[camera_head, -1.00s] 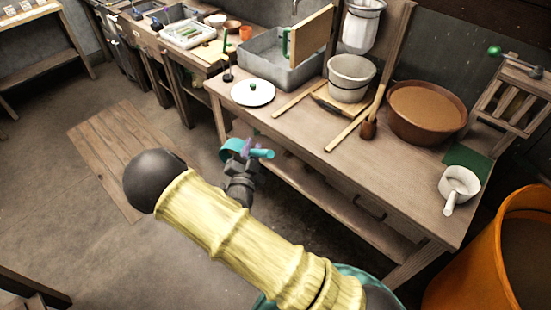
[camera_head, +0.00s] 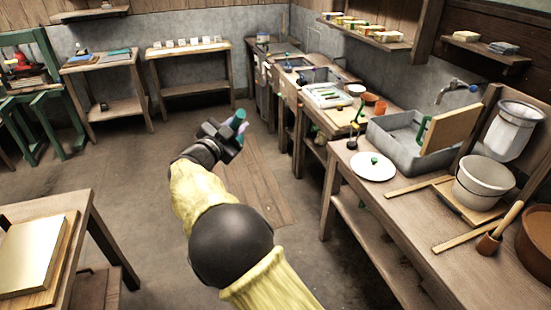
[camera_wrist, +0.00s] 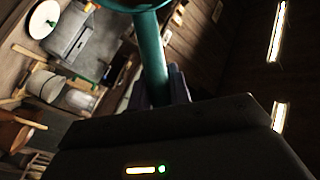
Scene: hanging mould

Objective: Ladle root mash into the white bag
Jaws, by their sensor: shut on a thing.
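My gripper (camera_head: 226,134) is at the left centre of the head view, over open floor, shut on a teal tool (camera_head: 239,121). In the wrist view the teal tool (camera_wrist: 152,60) shows a straight handle and a rounded end cut off by the top edge. I cannot tell whether that end holds anything. The white bag (camera_head: 514,132) hangs from a wooden frame at the right, above a white bucket (camera_head: 482,185). A brown bowl (camera_head: 538,250) is cut off at the right edge; its contents barely show. My gripper is well apart from bag and bowl.
The bench holds a white plate (camera_head: 372,167), a grey sink (camera_head: 395,140) with an upright board (camera_head: 450,130), and a wooden-handled brush (camera_head: 500,228). A table (camera_head: 75,235) stands at the lower left. The floor between is clear apart from flat planks (camera_head: 262,190).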

